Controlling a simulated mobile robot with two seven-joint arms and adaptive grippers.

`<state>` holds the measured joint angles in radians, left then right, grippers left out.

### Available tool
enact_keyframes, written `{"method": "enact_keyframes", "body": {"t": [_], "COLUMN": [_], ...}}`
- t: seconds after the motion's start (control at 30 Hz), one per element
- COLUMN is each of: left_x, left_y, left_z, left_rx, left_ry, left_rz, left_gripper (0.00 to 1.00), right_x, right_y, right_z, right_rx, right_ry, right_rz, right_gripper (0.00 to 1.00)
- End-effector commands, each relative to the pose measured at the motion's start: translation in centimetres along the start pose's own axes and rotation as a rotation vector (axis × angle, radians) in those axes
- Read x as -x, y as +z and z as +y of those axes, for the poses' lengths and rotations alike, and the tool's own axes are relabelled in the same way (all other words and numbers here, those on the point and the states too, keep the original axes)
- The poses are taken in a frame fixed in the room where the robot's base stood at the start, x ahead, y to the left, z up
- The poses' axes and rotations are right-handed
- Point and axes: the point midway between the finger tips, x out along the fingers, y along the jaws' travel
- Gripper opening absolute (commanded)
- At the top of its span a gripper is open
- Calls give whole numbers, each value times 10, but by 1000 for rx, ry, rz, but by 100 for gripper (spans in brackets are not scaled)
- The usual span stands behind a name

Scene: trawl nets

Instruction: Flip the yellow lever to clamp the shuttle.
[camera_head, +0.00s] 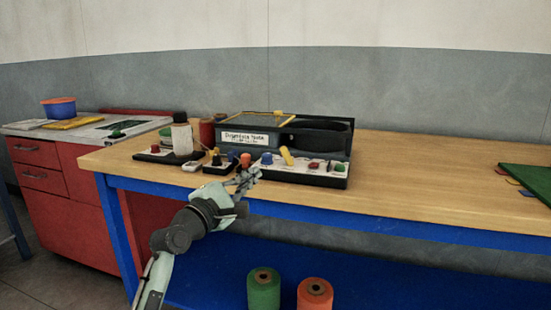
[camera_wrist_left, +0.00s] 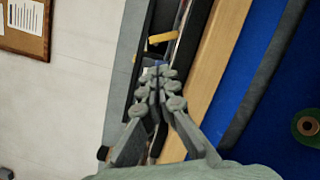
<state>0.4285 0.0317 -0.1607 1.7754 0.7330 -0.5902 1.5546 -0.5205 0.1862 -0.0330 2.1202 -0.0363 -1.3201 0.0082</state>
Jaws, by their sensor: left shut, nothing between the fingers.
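The yellow lever (camera_head: 286,156) stands tilted on a panel (camera_head: 335,181) with several coloured knobs at the front of the bench. A yellow piece that looks like this lever shows in the left wrist view (camera_wrist_left: 160,38), just beyond my fingertips. My left gripper (camera_head: 249,176) is shut and empty, at the panel's front left side, left of the lever and apart from it. Its closed fingers also show in the left wrist view (camera_wrist_left: 159,78). I cannot make out the shuttle. My right gripper is not in view.
A dark labelled box (camera_head: 248,138) stands behind the panel, with a yellow bar (camera_head: 278,113) on top. A white bottle (camera_head: 181,136) stands to the left. The wooden bench top (camera_head: 430,180) is clear to the right, up to a green board (camera_head: 530,181).

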Motion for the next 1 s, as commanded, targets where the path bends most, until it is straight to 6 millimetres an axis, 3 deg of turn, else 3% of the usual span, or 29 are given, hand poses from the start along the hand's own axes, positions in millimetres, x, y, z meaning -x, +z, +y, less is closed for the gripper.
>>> {"method": "enact_keyframes", "body": {"t": [0.27,0.7,1.0], "left_x": [-5,-77,-100], "left_y": [0,0,0], "left_z": [0,1,0], "left_rx": [0,-1,0], "left_ry": [0,0,0], "left_rz": [0,-1,0], "left_gripper": [0,0,0], "right_x": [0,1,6], "right_y": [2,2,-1], "right_z": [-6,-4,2], "right_rx": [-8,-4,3], "right_ry": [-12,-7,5], "right_rz": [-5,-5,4], "right_gripper": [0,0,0]}}
